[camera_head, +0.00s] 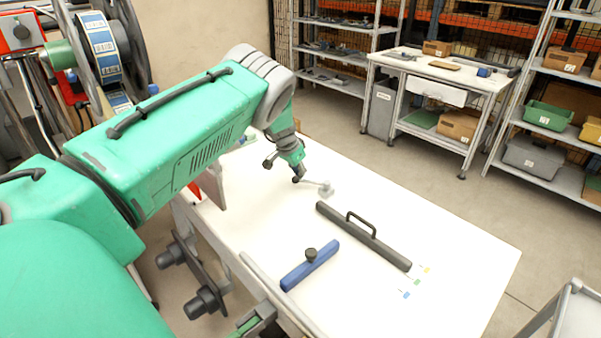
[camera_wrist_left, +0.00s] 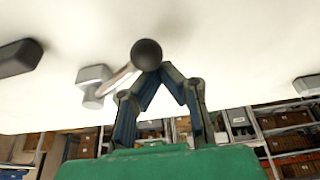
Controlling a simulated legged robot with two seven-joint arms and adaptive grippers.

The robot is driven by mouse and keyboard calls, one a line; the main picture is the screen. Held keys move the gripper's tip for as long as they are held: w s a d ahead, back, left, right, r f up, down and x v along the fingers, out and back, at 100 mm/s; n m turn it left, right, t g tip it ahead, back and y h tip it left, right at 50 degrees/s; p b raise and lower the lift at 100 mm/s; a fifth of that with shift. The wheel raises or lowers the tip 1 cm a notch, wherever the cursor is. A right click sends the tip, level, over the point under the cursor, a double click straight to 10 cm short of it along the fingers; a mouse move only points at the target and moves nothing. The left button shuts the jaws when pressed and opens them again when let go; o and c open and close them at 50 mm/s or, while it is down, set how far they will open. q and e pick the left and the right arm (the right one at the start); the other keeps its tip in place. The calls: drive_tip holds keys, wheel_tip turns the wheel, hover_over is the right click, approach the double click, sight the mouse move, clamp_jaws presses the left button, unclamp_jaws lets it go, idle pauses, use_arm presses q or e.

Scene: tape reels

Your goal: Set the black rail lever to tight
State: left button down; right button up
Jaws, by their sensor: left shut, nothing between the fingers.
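A lever with a pale rod (camera_head: 314,183) and a grey hub (camera_head: 327,189) stands on the white table, just beyond the far end of the black rail (camera_head: 370,240). In the left wrist view, the lever's black ball knob (camera_wrist_left: 146,53) is at my fingertips and its rod runs left to the grey hub (camera_wrist_left: 95,78). My left gripper (camera_head: 297,174) is shut with nothing between its fingers. Its tips are at the knob, touching or very close; I cannot tell which. The rail has a black handle on top. My right gripper is not in view.
A blue bar (camera_head: 310,266) with a dark knob lies left of the black rail. Small coloured marks (camera_head: 416,282) are on the table by the rail's near end. A tape reel (camera_head: 102,45) stands at the left. The table's right side is clear. Shelves are far behind.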

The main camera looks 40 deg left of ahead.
use_arm(q)
drive_tip(key=shift+s+d+r+n+y+p, duration=0.35)
drive_tip(key=shift+s+d+n+p, duration=0.1)
drive_tip(key=shift+d+n, duration=0.25)
drive_tip(key=shift+s+d+n+p, duration=0.35)
drive_tip(key=shift+s+d+n, duration=0.05)
drive_tip(key=shift+s+n, duration=0.2)
drive_tip(key=n, duration=0.1)
drive_tip(key=s+n+y+p, duration=0.1)
drive_tip(key=shift+s+d+f+n, duration=0.15)
drive_tip(key=shift+s+d+n, duration=0.15)
drive_tip(key=shift+d+n, duration=0.1)
drive_tip(key=shift+s+d+f+n+g+y, duration=0.1)
drive_tip(key=shift+s+d+n+g+y, duration=0.3)
drive_tip(key=shift+n, duration=0.5)
drive_tip(key=shift+s+d+n+y+p, duration=0.25)
drive_tip(key=shift+s+d+n+p, duration=0.1)
drive_tip(key=shift+d+n, duration=0.4)
drive_tip(key=shift+s+d+n, duration=0.3)
drive_tip(key=shift+d+n, duration=0.35)
drive_tip(key=shift+n, duration=0.1)
drive_tip(key=shift+s+d, duration=0.1)
drive_tip(key=shift+d, duration=0.1)
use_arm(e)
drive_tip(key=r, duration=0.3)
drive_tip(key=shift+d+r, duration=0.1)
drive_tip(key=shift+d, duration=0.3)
